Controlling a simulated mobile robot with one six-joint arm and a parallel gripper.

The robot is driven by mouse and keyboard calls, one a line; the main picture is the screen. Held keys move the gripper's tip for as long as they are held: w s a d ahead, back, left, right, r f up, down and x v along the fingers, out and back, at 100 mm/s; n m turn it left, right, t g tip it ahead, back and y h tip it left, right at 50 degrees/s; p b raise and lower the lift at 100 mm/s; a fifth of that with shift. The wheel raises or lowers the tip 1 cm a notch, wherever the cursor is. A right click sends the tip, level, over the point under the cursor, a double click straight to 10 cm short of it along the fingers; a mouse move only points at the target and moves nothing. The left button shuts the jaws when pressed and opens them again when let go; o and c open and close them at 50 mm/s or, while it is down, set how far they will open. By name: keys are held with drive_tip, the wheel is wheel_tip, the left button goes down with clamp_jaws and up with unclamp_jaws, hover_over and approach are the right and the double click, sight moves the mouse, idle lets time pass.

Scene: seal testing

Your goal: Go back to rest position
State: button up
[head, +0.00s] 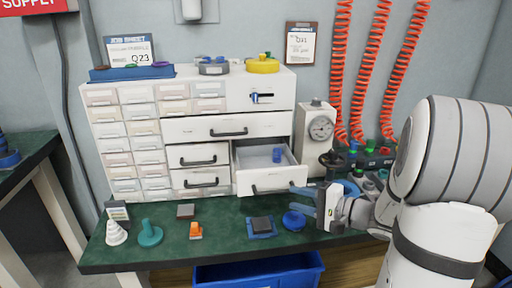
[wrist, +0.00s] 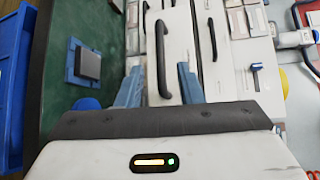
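My gripper (head: 303,200) is at the right front of the cabinet, its blue fingers pointing left toward the open drawer (head: 250,178). In the wrist view my gripper (wrist: 158,78) has its two blue fingers spread well apart, with nothing held between them. The drawer's dark handle (wrist: 163,62) shows in the gap between the fingers, seemingly beyond the tips; I cannot tell the exact distance. The drawer is pulled out and holds a small blue part (head: 277,155).
The green bench (head: 175,255) carries a white stepped cone (head: 116,233), a teal peg stand (head: 150,234), an orange part (head: 195,230) and a blue disc (head: 294,220). A dial gauge (head: 320,128) stands right of the cabinet. A blue bin (head: 258,272) is below the front edge.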

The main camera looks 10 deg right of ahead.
drive_tip(key=s+a+r+n+g+h+p, duration=0.2)
drive_tip(key=s+a+r+n+g+p, duration=0.4)
drive_tip(key=s+a+r+g+p, duration=0.45)
drive_tip(key=s+d+r+n+t+h+p, duration=0.2)
drive_tip(key=s+d+r+n+h+p, duration=0.2)
drive_tip(key=s+r+h+p, duration=0.4)
wheel_tip(320, 180, up, 4)
drive_tip(key=d+h+p, duration=0.1)
drive_tip(key=p, duration=0.4)
drive_tip(key=shift+s+n+h, duration=0.15)
drive_tip(key=shift+n+h, duration=0.15)
